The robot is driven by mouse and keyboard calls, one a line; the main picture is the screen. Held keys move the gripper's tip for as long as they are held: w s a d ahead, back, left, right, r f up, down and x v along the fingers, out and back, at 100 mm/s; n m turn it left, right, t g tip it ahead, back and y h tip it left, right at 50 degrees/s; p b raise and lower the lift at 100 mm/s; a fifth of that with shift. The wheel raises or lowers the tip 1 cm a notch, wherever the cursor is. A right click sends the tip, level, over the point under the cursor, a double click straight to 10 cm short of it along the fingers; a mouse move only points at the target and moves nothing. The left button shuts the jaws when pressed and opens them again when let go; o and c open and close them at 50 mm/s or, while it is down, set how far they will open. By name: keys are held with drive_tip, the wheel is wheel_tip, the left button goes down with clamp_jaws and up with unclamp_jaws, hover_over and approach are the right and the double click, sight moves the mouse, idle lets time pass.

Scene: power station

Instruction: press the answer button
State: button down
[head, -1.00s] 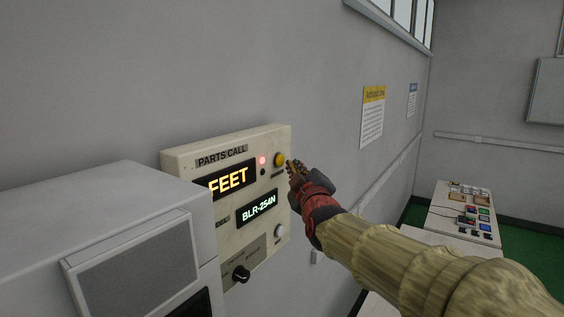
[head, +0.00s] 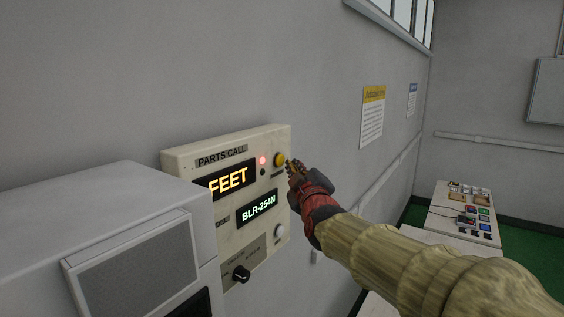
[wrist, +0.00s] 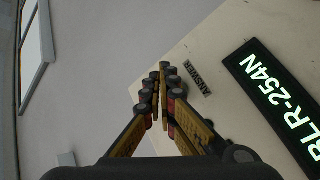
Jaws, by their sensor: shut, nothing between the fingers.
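The cream PARTS CALL panel (head: 237,242) is on the grey wall. Its round yellow button (head: 279,160) is at the upper right, and the small label under it is too small to read in the head view. In the wrist view an ANSWER label (wrist: 198,79) lies just right of my fingertips, and no button shows there; the fingers cover that spot. My gripper (head: 291,167) is shut and empty, its tips close to the lower right of the yellow button. I cannot tell whether they touch it. It also shows in the wrist view (wrist: 163,69).
The panel has a red lit lamp (head: 262,161), a FEET display (head: 229,179), a BLR-254N display (head: 258,208), a white button (head: 280,231) and a black knob (head: 241,273). A grey cabinet (head: 110,205) stands at the left front. A control desk (head: 440,216) is at the right.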

drive_tip(key=shift+w+a, duration=0.2)
drive_tip(key=shift+a, duration=0.1)
drive_tip(key=shift+w+a+p, duration=0.25)
drive_tip(key=shift+a+p, duration=0.05)
drive_tip(key=shift+a, duration=0.1)
idle(0.8)
drive_tip(key=shift+d, duration=0.15)
drive_tip(key=shift+s+d+b, duration=0.5)
drive_tip(key=shift+d+b, duration=0.1)
drive_tip(key=shift+b, duration=0.3)
drive_tip(key=shift+s+d+b, duration=0.45)
drive_tip(key=shift+d+b, duration=0.25)
drive_tip(key=shift+b, duration=0.35)
drive_tip(key=shift+s+d+b, duration=0.45)
drive_tip(key=shift+d+b, duration=0.25)
drive_tip(key=shift+b, duration=0.35)
drive_tip(key=shift+s+d+b, duration=0.45)
drive_tip(key=shift+d+b, duration=0.25)
drive_tip(key=shift+b, duration=0.35)
